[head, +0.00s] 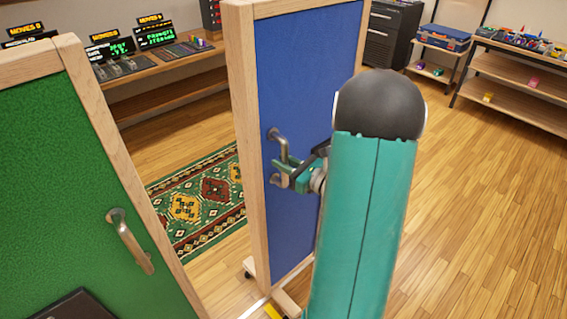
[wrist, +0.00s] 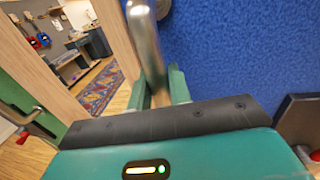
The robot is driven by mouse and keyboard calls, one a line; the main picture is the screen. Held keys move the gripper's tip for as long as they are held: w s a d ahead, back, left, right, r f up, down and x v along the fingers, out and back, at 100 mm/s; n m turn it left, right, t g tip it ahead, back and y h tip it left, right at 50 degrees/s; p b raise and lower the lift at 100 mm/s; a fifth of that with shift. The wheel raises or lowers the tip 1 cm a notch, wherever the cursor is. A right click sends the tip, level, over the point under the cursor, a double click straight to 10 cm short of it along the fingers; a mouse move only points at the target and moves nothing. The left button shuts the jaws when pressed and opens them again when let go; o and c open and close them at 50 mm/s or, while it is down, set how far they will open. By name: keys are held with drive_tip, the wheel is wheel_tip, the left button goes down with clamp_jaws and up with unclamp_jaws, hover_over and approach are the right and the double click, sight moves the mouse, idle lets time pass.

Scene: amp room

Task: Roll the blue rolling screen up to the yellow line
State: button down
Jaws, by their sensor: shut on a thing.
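The blue rolling screen (head: 303,110) stands upright in a pale wooden frame in the middle of the head view. Its metal handle (head: 281,150) is on the left part of the blue panel. My gripper (head: 284,172) is shut on this handle. In the wrist view the handle (wrist: 146,45) runs down between the teal fingers (wrist: 161,88), in front of the blue panel (wrist: 225,50). A small piece of yellow (head: 271,312), perhaps the yellow line, shows at the bottom edge by the screen's foot.
A green screen (head: 60,150) with its own handle (head: 130,242) stands close on the left. A patterned rug (head: 200,200) lies behind the gap between the screens. A desk with displays (head: 150,65) and shelves (head: 515,75) stand at the back. Wooden floor at right (head: 480,190) is clear.

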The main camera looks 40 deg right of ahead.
drive_tip(key=shift+a+y, duration=0.3)
drive_tip(key=shift+a, duration=0.05)
drive_tip(key=c, duration=1.3)
unclamp_jaws()
drive_tip(key=shift+a, duration=0.1)
drive_tip(key=shift+c, duration=0.2)
drive_tip(key=shift+d, duration=0.2)
drive_tip(key=v, duration=1.3)
drive_tip(key=shift+s, duration=0.45)
